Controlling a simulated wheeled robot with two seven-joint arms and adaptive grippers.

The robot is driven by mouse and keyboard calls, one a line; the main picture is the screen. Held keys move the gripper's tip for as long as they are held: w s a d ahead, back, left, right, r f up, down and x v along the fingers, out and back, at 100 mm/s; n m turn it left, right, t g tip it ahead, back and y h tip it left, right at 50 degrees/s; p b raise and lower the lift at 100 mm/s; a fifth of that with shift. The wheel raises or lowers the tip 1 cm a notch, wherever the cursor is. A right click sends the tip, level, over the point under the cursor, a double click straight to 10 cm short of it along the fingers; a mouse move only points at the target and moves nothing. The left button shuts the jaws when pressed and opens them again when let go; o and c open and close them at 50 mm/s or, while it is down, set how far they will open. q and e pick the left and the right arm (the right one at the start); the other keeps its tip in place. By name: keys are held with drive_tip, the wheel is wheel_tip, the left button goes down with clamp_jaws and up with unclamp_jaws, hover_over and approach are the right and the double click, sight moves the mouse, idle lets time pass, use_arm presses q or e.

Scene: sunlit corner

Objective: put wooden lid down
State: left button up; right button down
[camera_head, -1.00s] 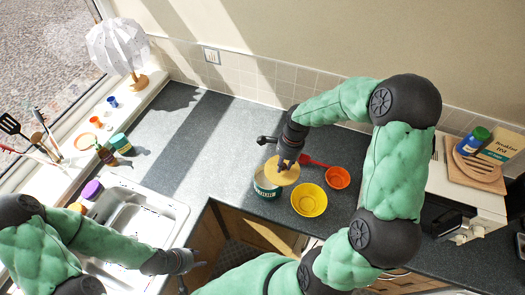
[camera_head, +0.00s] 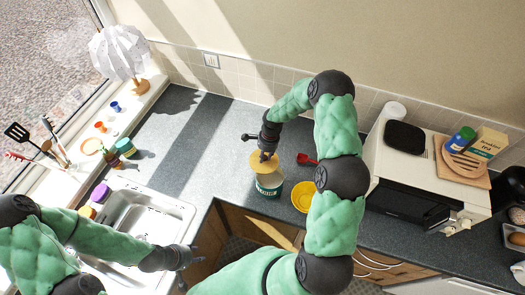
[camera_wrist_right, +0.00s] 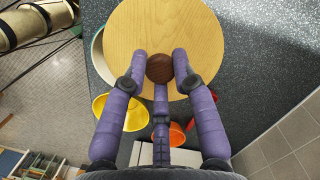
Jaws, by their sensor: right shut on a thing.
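The wooden lid (camera_head: 257,162) is a pale round disc with a dark brown knob (camera_wrist_right: 160,68). My right gripper (camera_head: 267,153) is shut on this knob, and its purple fingers close around it in the right wrist view (camera_wrist_right: 160,75). The lid is held flat above the counter, just behind a white and green canister (camera_head: 268,186), overlapping its far edge in the head view. In the wrist view the canister's rim (camera_wrist_right: 98,55) shows past the lid's left edge. My left gripper (camera_head: 188,256) hangs near the sink's right edge, its fingers too small to judge.
A yellow bowl (camera_head: 303,198) stands right of the canister, with a red utensil (camera_head: 305,159) behind it. An orange bowl (camera_wrist_right: 177,134) shows in the wrist view. A white microwave (camera_head: 400,180) stands further right. The dark counter (camera_head: 215,150) left of the lid is clear.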

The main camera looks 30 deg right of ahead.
drive_tip(key=w+d+f+b, duration=0.2)
drive_tip(key=w+f, duration=0.1)
drive_tip(key=w+d+f+b, duration=0.2)
drive_tip(key=w+f+b, duration=0.1)
drive_tip(key=w, duration=0.1)
drive_tip(key=w+d+f+b, duration=0.2)
drive_tip(key=w+f, duration=0.1)
drive_tip(key=w, duration=0.1)
drive_tip(key=shift+b, duration=0.35)
drive_tip(key=shift+w+d+f, duration=0.1)
drive_tip(key=shift+w+d, duration=0.05)
drive_tip(key=shift+w, duration=0.15)
drive_tip(key=shift+w+d+f+b, duration=0.15)
drive_tip(key=shift+f+b, duration=0.15)
drive_tip(key=shift+b, duration=0.25)
drive_tip(key=f, duration=0.1)
drive_tip(key=f+b, duration=0.1)
drive_tip(key=f, duration=0.1)
drive_tip(key=shift+w+f, duration=0.2)
drive_tip(key=shift+w, duration=0.05)
drive_tip(key=shift+s+r, duration=0.1)
